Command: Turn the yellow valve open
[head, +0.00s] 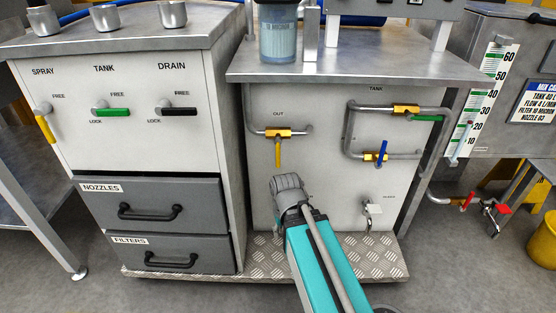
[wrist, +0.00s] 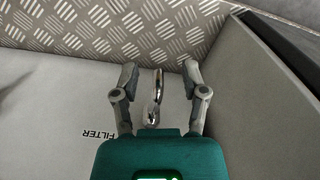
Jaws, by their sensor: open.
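A yellow lever (head: 278,152) hangs straight down from a brass valve body (head: 278,133) on the pipe marked OUT, on the light front panel. Another yellow handle (head: 45,127) is on the left cabinet under SPRAY, slanting down. My gripper (head: 288,187) is in front of the panel, below the OUT lever and apart from it in the picture. In the wrist view my gripper (wrist: 160,70) has its fingers spread, with a chrome fitting (wrist: 154,98) showing between them near the upside-down FILTER label. I cannot tell whether they touch it. No yellow lever shows in the wrist view.
A blue lever (head: 382,152) and a green one (head: 425,118) sit on the tank pipes to the right. A chrome tap (head: 371,213) is lower right. A tread-plate ledge (head: 375,258) runs below the panel. The left cabinet (head: 225,130) stands close by.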

